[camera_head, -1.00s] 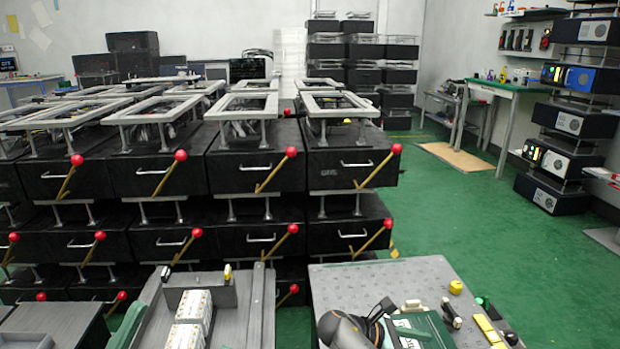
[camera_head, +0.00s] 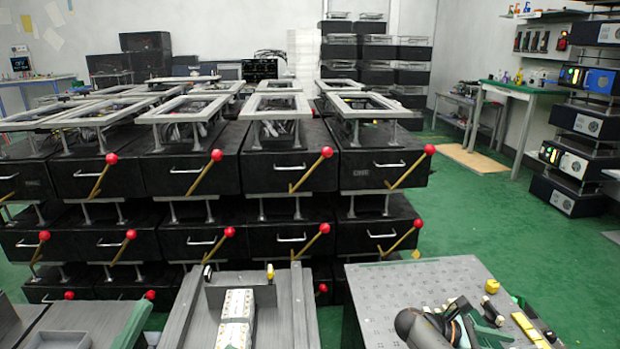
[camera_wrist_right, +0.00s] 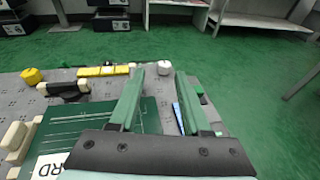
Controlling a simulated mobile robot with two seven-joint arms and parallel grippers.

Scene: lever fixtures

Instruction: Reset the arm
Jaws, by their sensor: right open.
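Stacked black lever fixtures fill the middle of the head view. Each has a silver handle and a brass lever with a red ball. The nearest upper right lever (camera_head: 410,167) leans up to the right, and its fixture (camera_head: 375,172) stands beyond the two worktops. My right gripper (camera_wrist_right: 158,72) is open with nothing between its green fingers, low over the grey perforated worktop in the right wrist view. In the head view my right arm shows at bottom right, apart from the levers; its fingers are hard to make out there.
The grey perforated worktop (camera_head: 385,297) carries yellow blocks (camera_head: 528,327), small handles and a green lettered plate (camera_wrist_right: 95,125). A grey bench (camera_head: 290,320) with pale blocks (camera_head: 236,318) stands to its left. Open green floor (camera_head: 490,220) lies right of the fixtures.

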